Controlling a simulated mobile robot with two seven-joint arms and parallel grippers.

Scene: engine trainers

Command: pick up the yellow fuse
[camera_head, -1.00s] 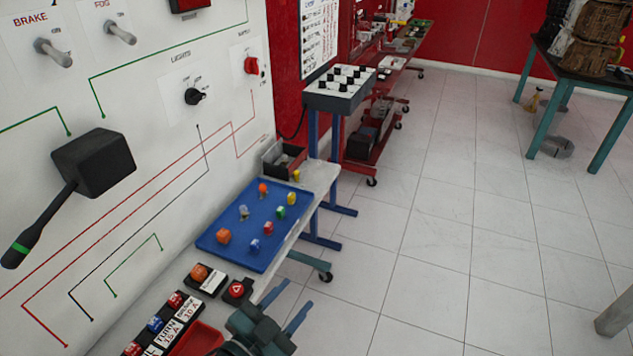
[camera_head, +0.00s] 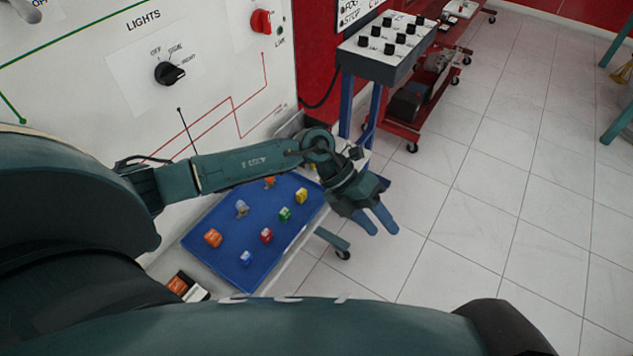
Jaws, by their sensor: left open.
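The yellow fuse (camera_head: 301,195) stands on the blue tray (camera_head: 209,262), near its right edge, among other coloured fuses. My left gripper (camera_head: 382,228) is open and empty. In the picture it is to the right of and below the yellow fuse, past the tray's right edge, with its fingers pointing down and to the right. My left forearm crosses over the back of the tray and hides part of that area. My right gripper is not in view.
A green fuse (camera_head: 285,214), a red fuse (camera_head: 266,235), a blue fuse (camera_head: 246,258) and orange ones (camera_head: 213,238) share the tray. The white panel (camera_head: 215,60) rises behind on the left. A switch box (camera_head: 385,45) stands behind. Open floor lies to the right.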

